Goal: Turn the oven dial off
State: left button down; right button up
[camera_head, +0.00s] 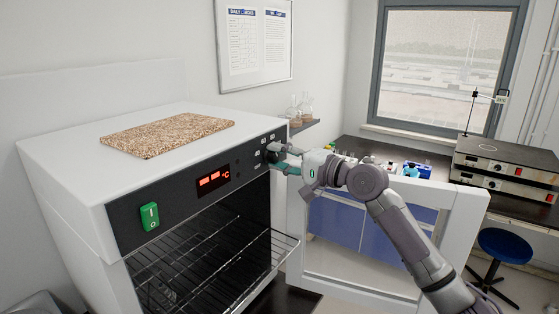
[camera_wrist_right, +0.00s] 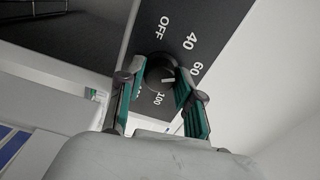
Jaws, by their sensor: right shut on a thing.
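The oven (camera_head: 70,165) stands at the left with a black control panel. Its round black dial (camera_wrist_right: 158,66) is at the panel's right end, with OFF, 40, 60 and 100 printed around it in the right wrist view. A white mark on the dial points to the right in that view, toward the side between 60 and 100; its exact setting is unclear. My right gripper (camera_wrist_right: 158,80) is shut on the dial, one green finger on each side. In the head view, the right gripper (camera_head: 281,158) partly hides the dial. My left gripper is out of view.
The oven door (camera_head: 452,210) stands open at the right, beneath my right arm. A wire rack (camera_head: 205,270) sticks out of the oven. A green power switch (camera_head: 150,216) and red display (camera_head: 213,179) are on the panel. A cork-like board (camera_head: 168,134) lies on top.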

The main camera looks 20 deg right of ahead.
jog(key=n+b, duration=0.3)
jog(key=n, duration=0.1)
jog(key=shift+f, duration=0.2)
grip_shut()
jog(key=n+b, duration=0.2)
jog(key=n, duration=0.3)
jog(key=n+b, duration=0.2)
jog(key=n, duration=0.2)
jog(key=shift+r+b, duration=0.1)
jog(key=shift+b, duration=0.2)
jog(key=shift+n+b, duration=0.55)
jog(key=shift+n, duration=1.25)
jog(key=shift+r, duration=0.1)
jog(key=o, duration=1.1)
grip_release()
jog(key=shift+o, duration=0.2)
jog(key=v, duration=1.2)
